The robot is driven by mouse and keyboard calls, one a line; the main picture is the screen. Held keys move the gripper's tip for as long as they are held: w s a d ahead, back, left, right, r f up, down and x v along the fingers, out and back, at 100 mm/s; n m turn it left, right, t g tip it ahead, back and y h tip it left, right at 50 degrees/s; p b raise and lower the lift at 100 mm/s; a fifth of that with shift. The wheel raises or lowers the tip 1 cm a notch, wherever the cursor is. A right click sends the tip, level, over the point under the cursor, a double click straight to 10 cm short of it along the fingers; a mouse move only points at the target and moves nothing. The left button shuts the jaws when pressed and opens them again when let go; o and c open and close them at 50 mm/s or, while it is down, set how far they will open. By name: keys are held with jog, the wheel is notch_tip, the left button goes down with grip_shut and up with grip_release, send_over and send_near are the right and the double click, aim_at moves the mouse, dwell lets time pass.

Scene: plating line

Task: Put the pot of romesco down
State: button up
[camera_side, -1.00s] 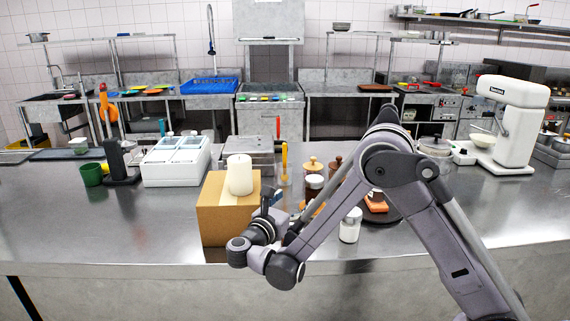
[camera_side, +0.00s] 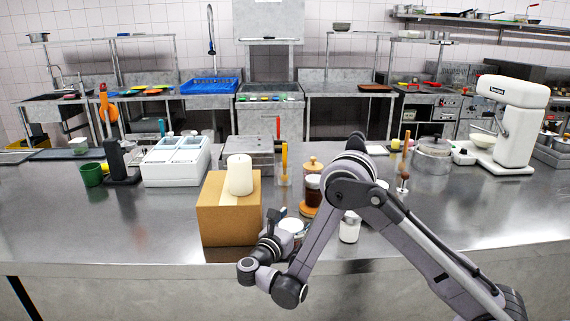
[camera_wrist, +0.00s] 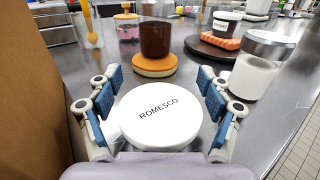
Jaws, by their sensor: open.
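The pot of romesco (camera_wrist: 158,118) shows in the wrist view as a round white lid lettered ROMESCO, seen from above. It appears to stand upright on the steel counter, though its base is hidden. My gripper (camera_wrist: 160,88) is open, with one blue-padded finger on each side of the pot. A small gap shows between each pad and the lid. In the side view the white lid (camera_side: 291,225) shows beside my gripper (camera_side: 277,222), just right of the cardboard box, partly hidden by my arm.
A cardboard box (camera_side: 229,213) with a white candle (camera_side: 239,175) on it stands close on the left. A white-filled jar (camera_wrist: 258,66) stands to the right. A brown cup on an orange-rimmed disc (camera_wrist: 153,66) stands beyond. A dark board (camera_wrist: 206,49) holds orange food and a labelled pot.

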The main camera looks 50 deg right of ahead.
jog(key=shift+d, duration=0.25)
jog(key=c, duration=1.2)
jog(key=shift+c, duration=1)
jog(key=shift+c, duration=0.7)
